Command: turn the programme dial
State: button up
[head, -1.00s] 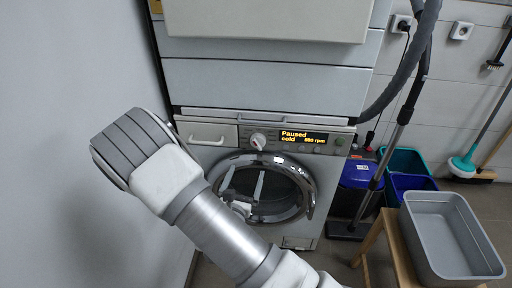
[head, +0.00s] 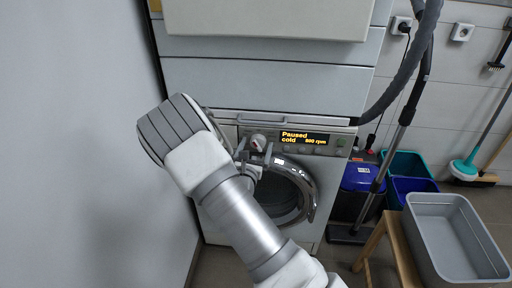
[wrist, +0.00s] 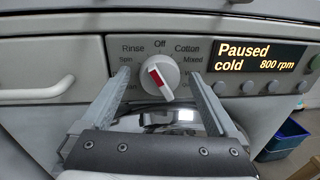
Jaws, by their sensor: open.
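The programme dial (wrist: 160,76) is a round white knob with a red mark, on the lower machine's panel. Its red mark points up and slightly left, near Off. Labels such as Rinse, Spin, Cotton and Mixed ring it. In the head view the dial (head: 257,141) shows just above my gripper's fingers. My gripper (wrist: 160,92) is open and empty, with one finger to each side of the dial in the wrist view. The fingers look apart from the dial; their exact distance from the panel is hard to tell. The display (wrist: 258,57) reads Paused, cold, 800 rpm.
The drawer handle (wrist: 38,90) sticks out left of the dial. A round glass door (head: 290,195) with a chrome rim is below. Right of the machine stand a blue-lidded bin (head: 361,177) and a grey basin (head: 452,240) on a wooden stool. A wall closes the left side.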

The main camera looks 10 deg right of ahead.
jog(key=shift+c, duration=0.3)
jog(key=c, duration=1.3)
jog(key=shift+n+p, duration=0.4)
jog(key=n+p, duration=0.2)
jog(key=n, duration=0.1)
jog(key=shift+a+r+p, duration=0.1)
jog(key=shift+p, duration=0.2)
jog(key=n+p, duration=0.2)
jog(key=n, duration=0.1)
jog(key=shift+t, duration=0.4)
jog(key=n+p, duration=0.2)
jog(key=n, duration=0.1)
jog(key=n+p, duration=0.1)
jog(key=n, duration=0.1)
jog(key=shift+f+t+y, duration=0.3)
jog(key=shift+n, duration=0.4)
